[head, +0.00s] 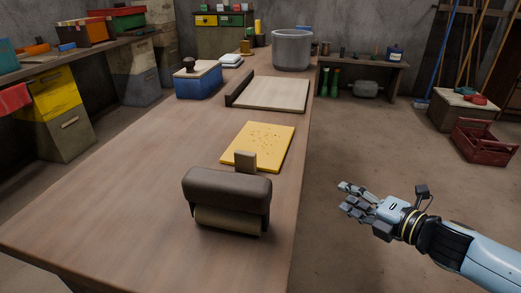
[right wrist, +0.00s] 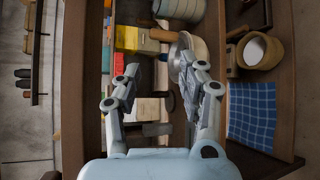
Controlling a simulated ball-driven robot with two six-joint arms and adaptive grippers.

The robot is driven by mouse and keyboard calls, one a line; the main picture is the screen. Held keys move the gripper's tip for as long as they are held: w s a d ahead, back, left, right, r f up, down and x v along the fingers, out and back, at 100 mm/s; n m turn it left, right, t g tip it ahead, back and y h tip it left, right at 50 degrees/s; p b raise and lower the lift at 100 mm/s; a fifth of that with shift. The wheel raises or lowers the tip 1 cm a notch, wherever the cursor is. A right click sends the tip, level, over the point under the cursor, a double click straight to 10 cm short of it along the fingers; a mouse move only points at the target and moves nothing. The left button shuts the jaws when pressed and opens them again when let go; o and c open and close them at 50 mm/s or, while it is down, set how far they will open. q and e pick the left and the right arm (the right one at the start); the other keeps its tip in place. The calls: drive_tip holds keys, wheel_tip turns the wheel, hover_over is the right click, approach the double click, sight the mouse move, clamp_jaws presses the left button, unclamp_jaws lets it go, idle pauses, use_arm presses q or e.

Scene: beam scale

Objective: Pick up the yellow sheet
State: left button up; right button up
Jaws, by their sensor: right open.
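The yellow sheet (head: 265,136) lies flat on the long wooden table (head: 130,180), near its right edge, with small dark specks on its surface. Its near edge is partly hidden by a small brown block (head: 245,162) that rises behind a dark padded tool. My right gripper (head: 346,198) is open and empty, off the table over the floor, to the right of and nearer than the sheet. The right wrist view shows its two fingers (right wrist: 158,72) spread apart; the sheet is not seen there. My left gripper is not in view.
The dark padded tool with a tan roll (head: 227,195) stands in front of the sheet. Behind the sheet are a pale board (head: 272,95), a blue box (head: 198,82) and a grey pot (head: 292,50). A red crate (head: 483,142) is on the floor. The table's left-front is clear.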

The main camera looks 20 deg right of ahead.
drive_tip(key=w+a+r+n+y, duration=0.2)
drive_tip(key=a+r+n+y, duration=0.55)
drive_tip(key=r+n, duration=0.6)
drive_tip(key=n+g+y+b, duration=0.1)
drive_tip(key=n+g+y, duration=0.3)
drive_tip(key=n, duration=0.6)
approach(256, 154)
drive_tip(key=w+r+g+h, duration=0.1)
drive_tip(key=w+r, duration=0.1)
drive_tip(key=x, duration=0.4)
drive_tip(key=shift+s+a+f, duration=0.1)
drive_tip(key=shift+a+f, duration=0.25)
drive_tip(key=shift+a, duration=0.15)
drive_tip(key=shift+g+h, duration=0.25)
drive_tip(key=shift+g, duration=0.05)
drive_tip(key=x, duration=0.5)
drive_tip(key=shift+a, duration=0.5)
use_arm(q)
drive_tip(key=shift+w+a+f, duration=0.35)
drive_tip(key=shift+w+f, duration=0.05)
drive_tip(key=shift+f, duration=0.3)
use_arm(e)
drive_tip(key=shift+s, duration=0.1)
clamp_jaws()
